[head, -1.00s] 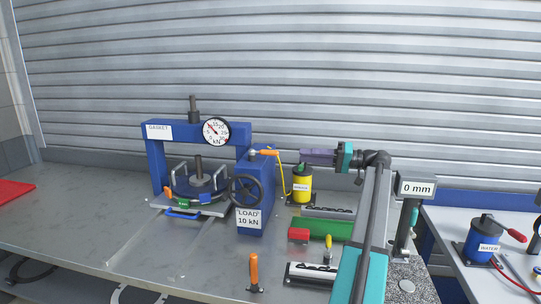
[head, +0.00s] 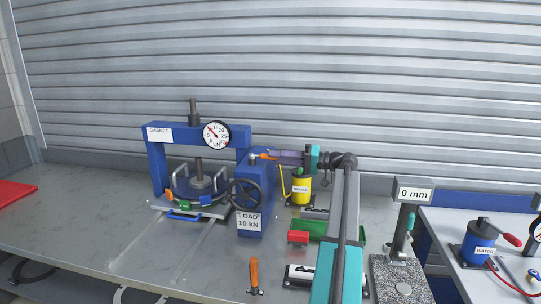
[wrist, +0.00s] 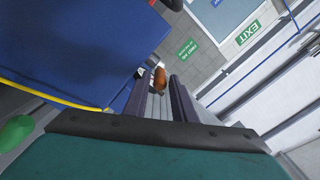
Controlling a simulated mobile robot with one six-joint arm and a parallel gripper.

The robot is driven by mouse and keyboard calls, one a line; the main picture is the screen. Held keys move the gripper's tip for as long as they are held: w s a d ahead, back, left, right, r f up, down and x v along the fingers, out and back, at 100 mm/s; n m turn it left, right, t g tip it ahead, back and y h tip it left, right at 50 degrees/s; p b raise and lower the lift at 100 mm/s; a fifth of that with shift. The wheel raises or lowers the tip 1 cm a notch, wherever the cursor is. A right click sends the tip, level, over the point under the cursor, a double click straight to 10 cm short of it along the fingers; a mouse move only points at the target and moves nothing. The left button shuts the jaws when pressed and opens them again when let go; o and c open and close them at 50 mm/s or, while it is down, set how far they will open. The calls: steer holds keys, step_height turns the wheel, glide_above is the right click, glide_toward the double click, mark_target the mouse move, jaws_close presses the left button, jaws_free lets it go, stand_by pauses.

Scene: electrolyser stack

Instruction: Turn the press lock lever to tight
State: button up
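The press lock lever, with an orange handle (head: 265,156), sits on top of the blue load unit (head: 257,173) and points right, toward my gripper. My gripper (head: 274,154) comes in level from the right, with its fingertips at the handle's end. In the wrist view, the orange handle (wrist: 160,79) shows between the tips of my two fingers (wrist: 156,82), with a gap on each side. The fingers look open and not closed on it. The lever's pivot is partly hidden. Any tight marking is not readable.
The blue gasket press (head: 198,130) with its dial gauge (head: 217,135) stands left. A black handwheel (head: 246,194) is on the load unit's front. A yellow bottle (head: 301,190) stands below my gripper, and a yellow hose (head: 283,178) runs close by. Free bench lies front left.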

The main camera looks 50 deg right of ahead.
mark_target(264, 156)
steer(key=shift+p+x, duration=0.35)
steer(key=shift+x, duration=1.2)
steer(key=shift+c, duration=0.4)
jaws_close()
